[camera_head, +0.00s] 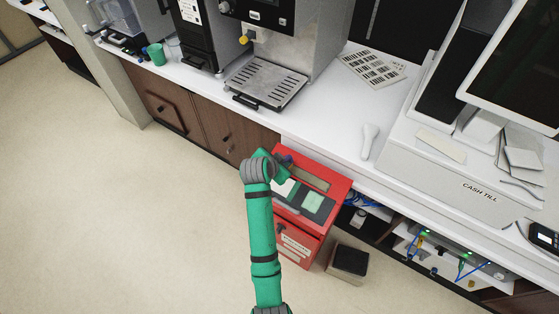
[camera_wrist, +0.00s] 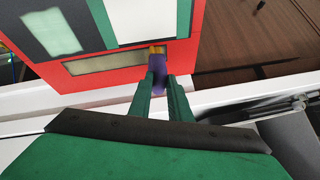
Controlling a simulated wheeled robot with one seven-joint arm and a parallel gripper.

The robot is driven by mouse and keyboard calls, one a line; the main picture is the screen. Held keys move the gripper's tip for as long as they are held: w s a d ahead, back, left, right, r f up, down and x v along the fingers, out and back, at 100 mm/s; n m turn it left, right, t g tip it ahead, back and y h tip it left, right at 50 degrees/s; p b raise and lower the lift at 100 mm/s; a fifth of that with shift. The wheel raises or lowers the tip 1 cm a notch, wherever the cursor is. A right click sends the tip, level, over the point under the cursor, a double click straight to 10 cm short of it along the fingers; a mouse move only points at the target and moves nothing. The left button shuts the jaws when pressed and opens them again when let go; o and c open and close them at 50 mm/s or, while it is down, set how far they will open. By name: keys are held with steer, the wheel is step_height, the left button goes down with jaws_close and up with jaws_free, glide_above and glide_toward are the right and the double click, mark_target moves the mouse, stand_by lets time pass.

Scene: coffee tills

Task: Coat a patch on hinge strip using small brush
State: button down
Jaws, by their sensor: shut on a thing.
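The small brush (camera_wrist: 157,70) has a purple handle and a yellowish tip. My gripper (camera_wrist: 158,82) is shut on the handle between its two green fingers. In the head view my gripper (camera_head: 283,164) is over the far left part of the red box, and little of the brush can be made out. A beige strip, apparently the hinge strip (camera_head: 308,178), lies along the far side of the box top. It also shows in the wrist view (camera_wrist: 105,63). The brush tip appears at or just above the strip's right end there; contact cannot be told.
The red box (camera_head: 341,189) stands against the white counter (camera_head: 330,124), with pale green and white panels on its top. A small dark-topped box (camera_head: 349,260) is on the floor beside it. A coffee machine (camera_head: 295,45) and a cash till (camera_head: 470,185) stand on the counter. Floor at left is clear.

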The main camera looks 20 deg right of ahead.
steer(key=shift+s+f, duration=0.1)
steer(key=shift+s, duration=0.05)
stand_by(0.4)
steer(key=shift+s+d, duration=0.6)
steer(key=shift+s, duration=0.25)
steer(key=shift+s+d, duration=0.15)
steer(key=shift+d, duration=0.1)
steer(key=shift+s+d, duration=0.7)
steer(key=shift+s, duration=0.2)
steer(key=shift+f, duration=0.1)
steer(key=shift+d, duration=0.1)
